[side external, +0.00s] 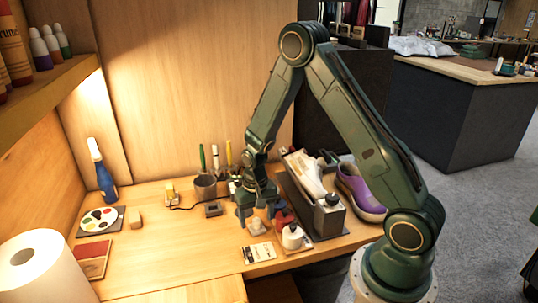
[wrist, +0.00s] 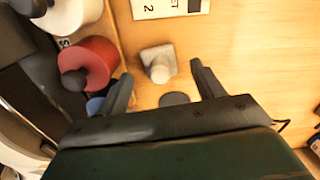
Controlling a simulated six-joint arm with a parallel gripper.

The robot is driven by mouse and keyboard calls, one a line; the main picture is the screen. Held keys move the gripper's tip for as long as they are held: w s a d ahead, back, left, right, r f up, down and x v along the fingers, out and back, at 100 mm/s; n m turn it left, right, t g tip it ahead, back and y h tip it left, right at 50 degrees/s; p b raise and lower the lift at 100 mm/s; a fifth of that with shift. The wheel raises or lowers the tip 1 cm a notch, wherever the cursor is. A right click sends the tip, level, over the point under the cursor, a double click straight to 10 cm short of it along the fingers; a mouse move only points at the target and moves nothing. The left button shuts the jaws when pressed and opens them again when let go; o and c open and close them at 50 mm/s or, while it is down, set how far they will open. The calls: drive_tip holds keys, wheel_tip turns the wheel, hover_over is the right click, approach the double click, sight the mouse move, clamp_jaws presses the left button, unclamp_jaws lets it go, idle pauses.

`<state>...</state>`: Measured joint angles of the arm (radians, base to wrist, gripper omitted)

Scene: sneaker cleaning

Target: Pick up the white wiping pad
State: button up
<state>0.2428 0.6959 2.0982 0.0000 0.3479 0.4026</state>
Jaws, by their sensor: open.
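The white wiping pad looks like a small pale block with a rounded knob on top. In the wrist view the pad (wrist: 158,62) lies on the wooden bench, just beyond and between my fingertips. In the side view the pad (side external: 257,226) sits on the bench just below my gripper (side external: 257,212). In the wrist view my gripper (wrist: 161,73) is open, one finger to each side of the pad's line, with nothing held. I cannot tell the exact height of the fingertips above the bench.
A red round piece with a dark knob (wrist: 90,62) and a white one (wrist: 72,14) stand close on the left. A dark grey disc (wrist: 174,99) lies between the fingers. A printed card (side external: 259,252) lies in front. A purple shoe (side external: 360,190) is at right.

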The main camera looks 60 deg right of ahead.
drive_tip(key=shift+f, duration=1.25)
drive_tip(key=c, duration=1.1)
